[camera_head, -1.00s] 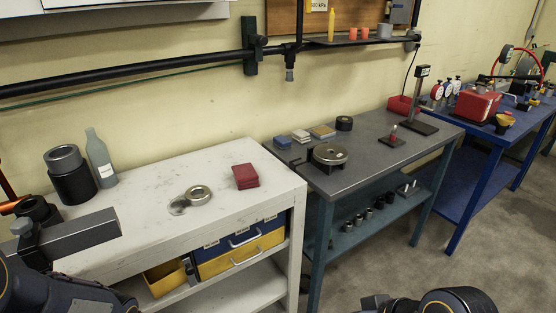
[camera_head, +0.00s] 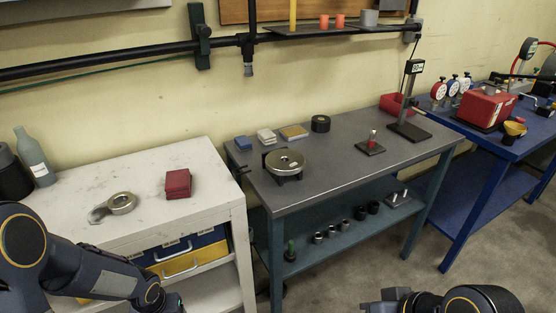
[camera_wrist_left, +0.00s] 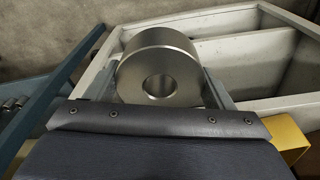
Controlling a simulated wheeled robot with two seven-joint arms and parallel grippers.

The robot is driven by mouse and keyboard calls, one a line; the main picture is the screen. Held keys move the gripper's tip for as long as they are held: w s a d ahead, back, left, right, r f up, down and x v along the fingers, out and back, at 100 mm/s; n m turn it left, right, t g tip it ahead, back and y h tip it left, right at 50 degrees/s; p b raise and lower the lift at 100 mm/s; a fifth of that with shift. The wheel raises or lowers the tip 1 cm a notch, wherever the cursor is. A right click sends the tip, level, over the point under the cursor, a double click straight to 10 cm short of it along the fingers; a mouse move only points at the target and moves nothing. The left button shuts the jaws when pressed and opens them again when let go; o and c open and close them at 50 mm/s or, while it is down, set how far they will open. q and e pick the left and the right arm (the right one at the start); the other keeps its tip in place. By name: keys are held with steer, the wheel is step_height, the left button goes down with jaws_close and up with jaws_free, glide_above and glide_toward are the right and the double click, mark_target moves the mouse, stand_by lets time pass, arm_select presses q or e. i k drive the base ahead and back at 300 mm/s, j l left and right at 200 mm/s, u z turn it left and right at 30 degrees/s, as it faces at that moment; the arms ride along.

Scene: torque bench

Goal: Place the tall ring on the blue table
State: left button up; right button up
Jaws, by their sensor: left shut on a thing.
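A steel ring with thick walls and a round bore (camera_wrist_left: 158,68), seemingly the tall ring, is held between the fingers of my left gripper (camera_wrist_left: 168,80) in the left wrist view. The gripper is shut on it. In the head view my left arm shows at the lower left, but its gripper and the ring are out of sight. The blue table (camera_head: 483,195) stands at the far right, well away from my left arm. My right arm shows at the bottom right edge, with its gripper out of view.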

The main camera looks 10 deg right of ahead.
mark_target(325, 166)
steer(key=i+l, duration=0.1)
steer(key=l, duration=0.9)
steer(key=i+l, duration=0.15)
steer(key=l, duration=0.9)
steer(key=i, duration=0.05)
